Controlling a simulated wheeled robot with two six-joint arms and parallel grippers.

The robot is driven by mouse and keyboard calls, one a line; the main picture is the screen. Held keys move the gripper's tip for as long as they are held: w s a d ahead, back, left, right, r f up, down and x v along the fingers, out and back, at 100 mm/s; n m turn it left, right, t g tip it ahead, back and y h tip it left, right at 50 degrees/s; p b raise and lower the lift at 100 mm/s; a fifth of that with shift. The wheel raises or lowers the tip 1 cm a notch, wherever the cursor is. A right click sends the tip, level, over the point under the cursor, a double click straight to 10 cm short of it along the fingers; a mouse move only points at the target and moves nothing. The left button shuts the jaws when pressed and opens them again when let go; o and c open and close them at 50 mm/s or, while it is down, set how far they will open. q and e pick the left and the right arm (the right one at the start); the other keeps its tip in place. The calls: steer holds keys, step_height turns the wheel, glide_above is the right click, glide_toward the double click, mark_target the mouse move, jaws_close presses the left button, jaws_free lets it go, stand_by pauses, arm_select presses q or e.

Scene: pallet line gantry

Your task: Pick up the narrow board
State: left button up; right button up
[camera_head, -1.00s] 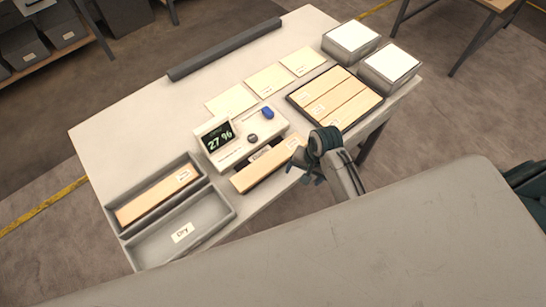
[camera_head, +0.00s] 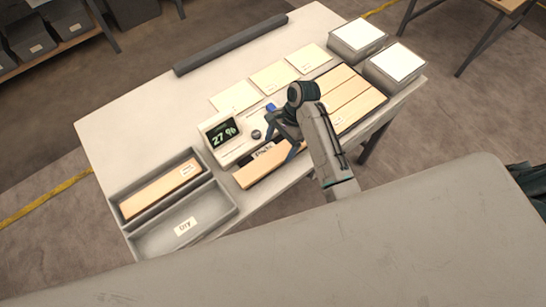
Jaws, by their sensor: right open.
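A light wooden board (camera_head: 256,174) lies in front of the moisture meter (camera_head: 228,152), near the table's front edge. Its right end is hidden behind my right gripper (camera_head: 281,142). My right gripper is open over that end, pointing down, with one finger on the meter side and one on the front side. I cannot tell whether the fingers touch the board. More boards (camera_head: 352,100) lie side by side in a dark tray at the right. Another board (camera_head: 160,192) lies in the rear grey bin at the left. My left gripper is not in view.
The front bin (camera_head: 205,221), with a white label, is empty. The meter reads 27 %. Several pale sheets (camera_head: 273,76) lie behind it. A dark bar (camera_head: 235,44) runs along the back edge. Two white-topped boxes (camera_head: 395,65) stand at the right. The table's left back is clear.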

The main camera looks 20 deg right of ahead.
mark_target(273, 157)
steer(key=shift+a+f+p, duration=0.2)
steer(key=shift+f+p, duration=0.3)
steer(key=shift+f, duration=0.1)
steer(key=x, duration=0.1)
steer(key=p+x, duration=0.1)
steer(key=x, duration=0.1)
steer(key=shift+w+f, duration=0.2)
steer(key=shift+w, duration=0.05)
steer(key=shift+a+f, duration=0.1)
steer(key=shift+f, duration=0.3)
steer(key=shift+c, duration=0.4)
steer(key=c, duration=1.1)
